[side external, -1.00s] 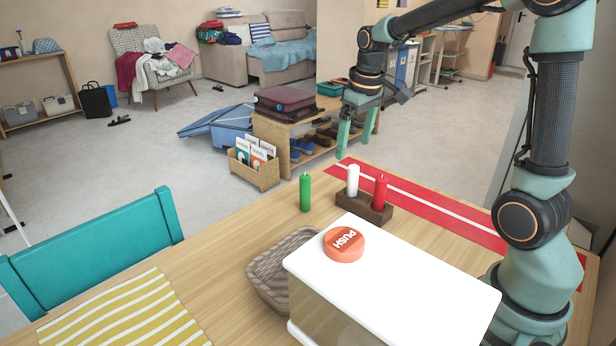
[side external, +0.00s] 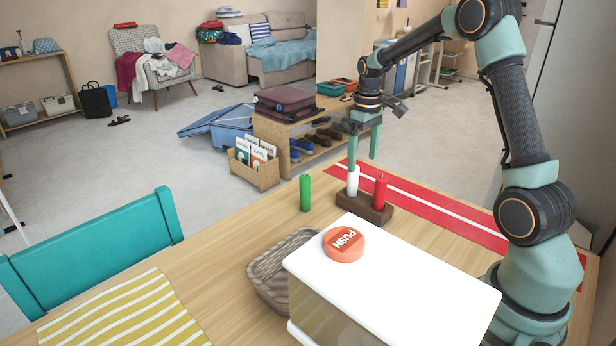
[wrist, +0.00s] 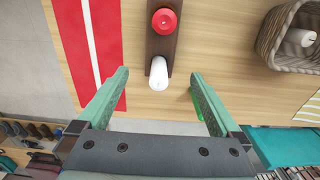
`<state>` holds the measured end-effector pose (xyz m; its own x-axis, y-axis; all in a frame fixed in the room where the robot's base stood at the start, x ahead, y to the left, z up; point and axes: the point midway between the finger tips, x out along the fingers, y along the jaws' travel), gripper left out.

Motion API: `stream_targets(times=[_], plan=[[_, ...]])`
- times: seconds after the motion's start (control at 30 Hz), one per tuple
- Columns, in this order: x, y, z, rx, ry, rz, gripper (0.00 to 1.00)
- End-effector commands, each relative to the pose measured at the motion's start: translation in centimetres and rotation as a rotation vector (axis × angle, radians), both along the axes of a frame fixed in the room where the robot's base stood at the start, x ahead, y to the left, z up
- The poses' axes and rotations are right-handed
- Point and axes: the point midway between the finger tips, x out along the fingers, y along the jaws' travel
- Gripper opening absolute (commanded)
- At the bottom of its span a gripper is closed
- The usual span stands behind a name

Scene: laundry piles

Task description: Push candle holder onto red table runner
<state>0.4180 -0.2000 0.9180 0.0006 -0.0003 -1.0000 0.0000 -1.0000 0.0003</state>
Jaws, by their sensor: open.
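The candle holder (side external: 376,213) is a dark brown block on the wooden table, bearing a white candle (side external: 352,181) and a red candle (side external: 380,190). It also shows at the top middle of the wrist view (wrist: 161,46). The red table runner (side external: 425,208) with a white stripe lies behind it; in the wrist view the runner (wrist: 75,40) is left of the holder, with bare wood between. My gripper (side external: 362,164) is open and points down over the holder's white-candle end. In the wrist view its fingers (wrist: 160,73) lie either side of the white candle; contact cannot be told.
A green candle (side external: 305,193) stands left of the holder, close to my right finger in the wrist view. A wicker basket (side external: 268,285) and a white-topped box with a red PUSH button (side external: 344,244) occupy the front. The table left of the green candle is clear.

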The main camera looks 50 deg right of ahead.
Motion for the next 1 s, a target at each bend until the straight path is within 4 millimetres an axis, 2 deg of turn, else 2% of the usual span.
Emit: stream_targets(times=[0.17,0.7,1.0], plan=[[0.0,0.0,-1.4,0.002,0.004,0.0,1.0],[-0.1,0.1,-10.3,0.002,0.003,0.0,1.0],[0.0,0.0,-12.0,0.0,0.001,0.0,1.0]])
